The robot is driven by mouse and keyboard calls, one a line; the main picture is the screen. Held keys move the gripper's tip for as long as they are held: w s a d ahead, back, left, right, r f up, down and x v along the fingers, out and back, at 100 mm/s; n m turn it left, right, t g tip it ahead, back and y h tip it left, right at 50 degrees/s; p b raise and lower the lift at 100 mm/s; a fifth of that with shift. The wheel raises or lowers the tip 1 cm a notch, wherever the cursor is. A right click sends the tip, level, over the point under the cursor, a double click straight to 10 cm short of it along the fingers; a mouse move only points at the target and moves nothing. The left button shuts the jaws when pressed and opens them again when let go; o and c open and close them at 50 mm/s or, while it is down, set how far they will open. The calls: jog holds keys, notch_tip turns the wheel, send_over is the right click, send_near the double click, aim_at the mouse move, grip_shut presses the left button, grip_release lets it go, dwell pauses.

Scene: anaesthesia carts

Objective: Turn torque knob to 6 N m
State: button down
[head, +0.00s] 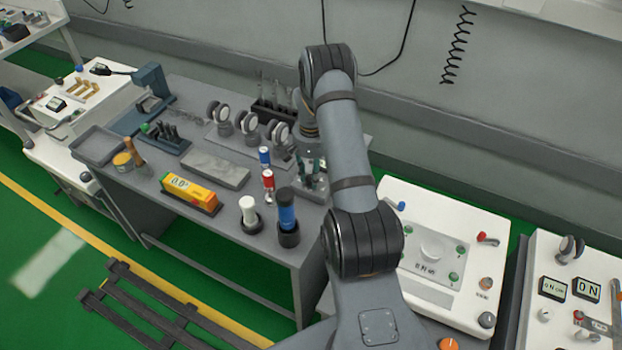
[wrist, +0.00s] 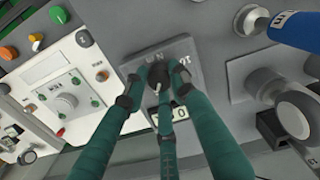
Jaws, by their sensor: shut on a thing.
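The torque knob (wrist: 158,72) is a small dark knob on a grey panel (wrist: 183,52) in the wrist view. My gripper (wrist: 157,88) has green fingers with dark tips closed around the knob, which is partly hidden by them. A white readout (wrist: 180,115) below shows a "0", with the rest covered by a finger. Part of an "N" marking shows beside the knob. In the head view my gripper (head: 311,172) is small, at a grey block on the bench; the knob cannot be made out there.
A blue-handled tool (head: 286,212) and a white-topped one (head: 248,212) stand in holders on the grey bench. A yellow torque meter (head: 190,193) lies to the left. Red and blue cylinders stand close to my gripper. White control carts (head: 440,210) stand to the right.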

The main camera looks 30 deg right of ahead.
jog(key=shift+w+d+r+n, duration=0.1)
jog(key=shift+w+d+n, duration=0.1)
jog(key=shift+n, duration=0.5)
jog(key=c, duration=1.7)
grip_release()
jog(key=o, duration=0.3)
jog(key=shift+s+a, duration=0.1)
jog(key=shift+a, duration=0.05)
notch_tip(320, 180, up, 12)
jog(key=shift+f, duration=0.2)
